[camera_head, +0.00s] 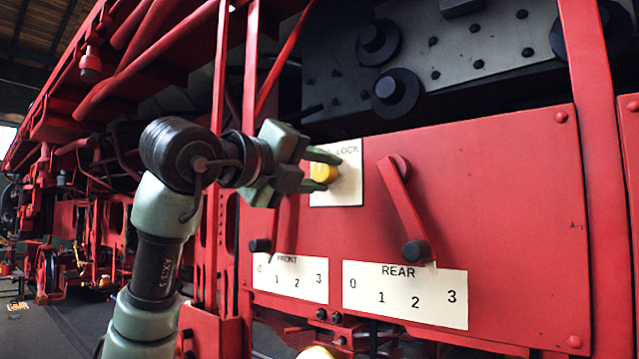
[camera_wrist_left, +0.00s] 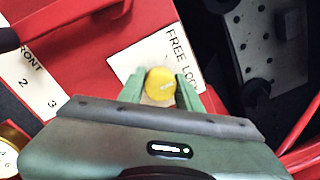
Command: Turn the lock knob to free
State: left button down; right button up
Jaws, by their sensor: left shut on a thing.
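The lock knob (camera_head: 324,172) is a round yellow knob on a white label plate (camera_head: 349,186) marked LOCK, set on a red panel. In the left wrist view the knob (camera_wrist_left: 160,84) sits between the two green fingers, and the plate (camera_wrist_left: 146,60) reads FREE and LOC. A pale mark shows on the knob's face. My left gripper (camera_head: 326,171) reaches in from the left and is shut on the knob; it also shows in the left wrist view (camera_wrist_left: 160,92). The fingers hide part of the knob and plate. My right gripper is not in view.
A red lever with a black grip (camera_head: 416,251) stands right of the knob, above the REAR scale (camera_head: 404,293). Another black-gripped lever (camera_head: 260,245) is at the FRONT scale (camera_head: 290,277). A red upright post (camera_head: 597,180) stands at the right.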

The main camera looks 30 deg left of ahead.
pick_arm(q)
jog(key=n+b, duration=0.2)
jog(key=n, duration=0.2)
jog(key=shift+f+n, duration=0.1)
jog(key=shift+n, duration=0.3)
jog(key=n+b, duration=0.2)
jog(key=n, duration=0.2)
jog(key=shift+r+n+y, duration=0.25)
jog(key=shift+n+y, duration=0.15)
jog(key=c, duration=1.2)
grip_release()
jog(key=shift+o, duration=1)
jog(key=shift+w+f, duration=0.1)
jog(key=shift+f, duration=0.05)
